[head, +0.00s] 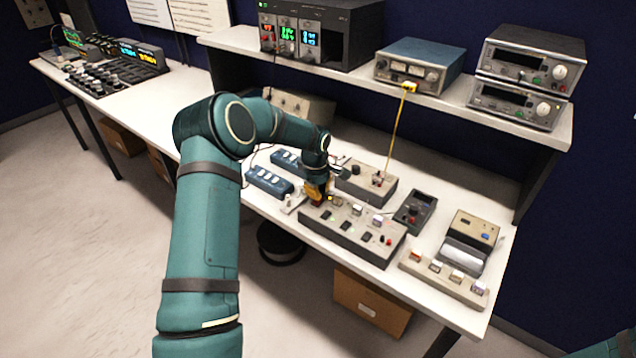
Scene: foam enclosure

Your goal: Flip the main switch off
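A long grey switch box (338,238) lies near the front edge of the white bench, with several small switches and buttons on its top. I cannot tell which one is the main switch. My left arm reaches over the bench from the left, and my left gripper (318,192) points down at the left end of this box. Its orange and dark finger parts are at or just above the box top. They hide that end, so contact and finger opening cannot be told. My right gripper is out of view; only a bit of my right arm shows at the lower right corner.
Behind the switch box sits a grey box (366,185) with a yellow cable rising to a blue instrument (420,65) on the shelf. Blue power strips (268,182) lie left. A dark handheld meter (415,211) and a switch strip (443,279) lie right.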

